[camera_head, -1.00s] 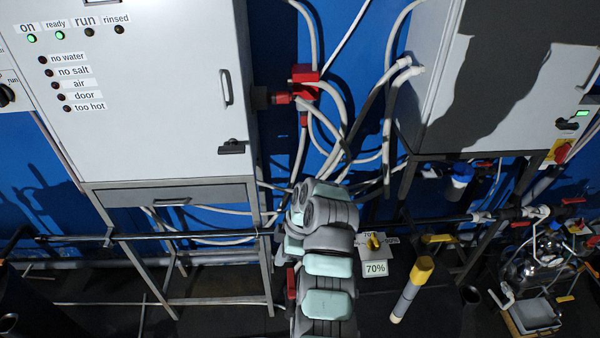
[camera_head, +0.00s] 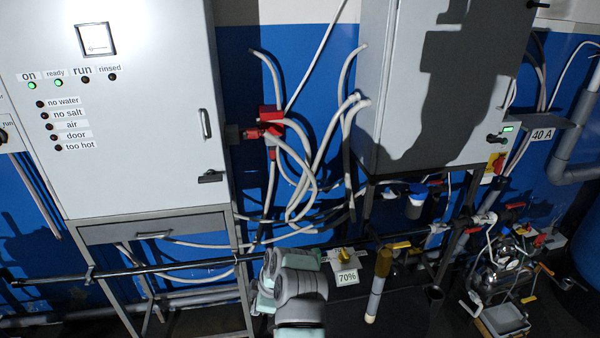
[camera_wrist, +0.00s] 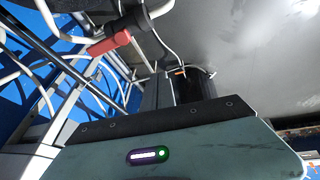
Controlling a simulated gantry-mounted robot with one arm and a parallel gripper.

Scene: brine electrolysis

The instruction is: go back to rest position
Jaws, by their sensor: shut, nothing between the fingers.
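My arm (camera_head: 295,290) is at the bottom middle of the head view, in front of the pipes and below the two cabinets. The fingers at its end are hidden there. In the wrist view, my gripper (camera_wrist: 180,80) shows beyond its teal housing (camera_wrist: 95,158) and black edge plate. It is shut, and nothing shows in it. A red valve handle (camera_wrist: 110,43) on a dark fitting shows at the upper left of that view, apart from the gripper.
A left cabinet (camera_head: 150,150) has lit "on" and "ready" lamps. A grey cabinet (camera_head: 385,100) hangs at the right. A 70% tag (camera_head: 347,279) and a yellow-capped tube (camera_head: 375,290) are right of my arm.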

